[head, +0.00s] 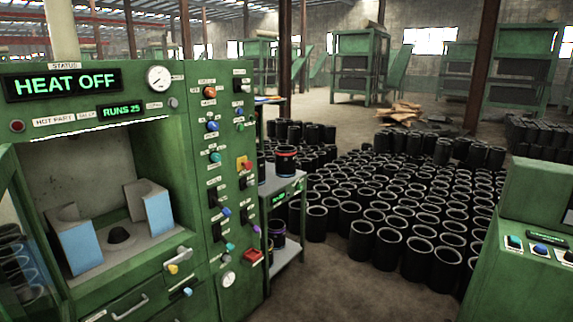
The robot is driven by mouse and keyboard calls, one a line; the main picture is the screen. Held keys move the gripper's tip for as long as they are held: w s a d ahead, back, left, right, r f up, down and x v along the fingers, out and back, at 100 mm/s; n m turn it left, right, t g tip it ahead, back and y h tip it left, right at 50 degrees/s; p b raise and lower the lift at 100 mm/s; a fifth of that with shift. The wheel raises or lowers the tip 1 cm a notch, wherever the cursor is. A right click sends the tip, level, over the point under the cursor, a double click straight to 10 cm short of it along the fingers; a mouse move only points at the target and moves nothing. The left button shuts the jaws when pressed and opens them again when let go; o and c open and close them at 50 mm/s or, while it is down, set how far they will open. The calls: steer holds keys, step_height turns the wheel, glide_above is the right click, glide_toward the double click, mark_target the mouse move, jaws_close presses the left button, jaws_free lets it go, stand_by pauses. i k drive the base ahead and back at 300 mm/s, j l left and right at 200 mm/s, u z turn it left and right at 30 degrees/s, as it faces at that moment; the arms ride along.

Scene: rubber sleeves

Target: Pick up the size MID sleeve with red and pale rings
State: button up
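A black sleeve (286,161) with reddish and pale bands near its top stands upright on the upper shelf of a narrow grey rack (291,187), right of the green machine. A small green-lit label (278,198) sits on the front of that shelf; its text is too small to read surely. Another dark sleeve (277,234), with a purple and a yellowish band, stands on a lower shelf, partly hidden by the machine's edge. My gripper is not in view.
A green machine (235,200) with knobs and a "HEAT OFF" display (62,85) fills the left. Many plain black sleeves (375,215) cover the floor right of the rack. A green console (530,235) stands at the right. Bare floor (330,280) shows between.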

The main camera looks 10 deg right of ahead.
mark_target(285, 155)
steer(key=i, duration=1.45)
steer(key=i+z, duration=0.1)
steer(key=i, duration=1.35)
steer(key=i+z, duration=0.25)
steer(key=i, duration=0.2)
steer(key=i+j+z, duration=0.2)
steer(key=i, duration=0.25)
steer(key=i+j+z, duration=0.25)
steer(key=i, duration=0.2)
